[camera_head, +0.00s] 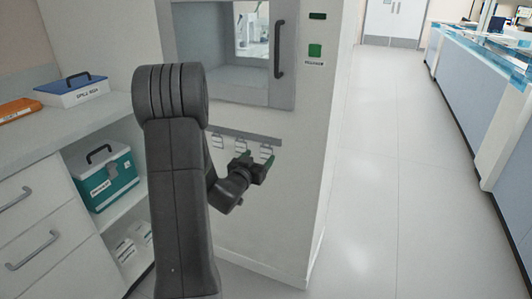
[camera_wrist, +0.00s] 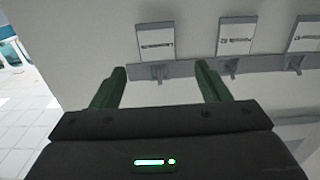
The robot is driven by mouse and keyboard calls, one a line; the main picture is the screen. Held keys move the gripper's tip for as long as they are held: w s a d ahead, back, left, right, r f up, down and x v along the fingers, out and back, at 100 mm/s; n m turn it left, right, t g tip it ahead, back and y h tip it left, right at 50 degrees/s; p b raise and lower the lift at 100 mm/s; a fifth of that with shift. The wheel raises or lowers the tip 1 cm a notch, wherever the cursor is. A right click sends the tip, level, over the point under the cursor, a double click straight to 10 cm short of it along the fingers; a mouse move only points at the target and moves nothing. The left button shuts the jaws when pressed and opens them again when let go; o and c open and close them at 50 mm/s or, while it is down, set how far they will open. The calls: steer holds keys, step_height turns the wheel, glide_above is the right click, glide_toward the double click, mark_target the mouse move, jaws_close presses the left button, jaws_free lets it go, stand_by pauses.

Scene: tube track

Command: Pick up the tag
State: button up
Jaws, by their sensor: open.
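Several views of small white tags show: three hang in a row from a grey rail (camera_head: 230,133) on the white wall. In the head view they are the left tag (camera_head: 218,142), the middle tag (camera_head: 241,146) and the right tag (camera_head: 266,150). My gripper (camera_head: 258,161) is open just in front of the right tag. In the wrist view the picture appears upside down, and my open green fingers (camera_wrist: 161,82) point at the leftmost tag (camera_wrist: 156,42), apart from it. The middle tag (camera_wrist: 236,37) and another tag (camera_wrist: 304,36) are farther right. Nothing is between the fingers.
A recessed hatch with a handle (camera_head: 280,48) is above the rail, with a green button (camera_head: 315,50) beside it. Left, a counter holds a blue-lidded box (camera_head: 72,92); a teal case (camera_head: 107,178) sits on the shelf below. The floor (camera_head: 385,180) to the right is clear.

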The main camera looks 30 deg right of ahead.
mark_target(266, 148)
steer(key=x, duration=0.4)
steer(key=shift+d+r, duration=0.1)
steer(key=c, duration=1.1)
steer(key=shift+o, duration=0.2)
steer(key=shift+r, duration=0.1)
steer(key=shift+r, duration=0.15)
steer(key=b+v, duration=0.3)
steer(key=v, duration=1.5)
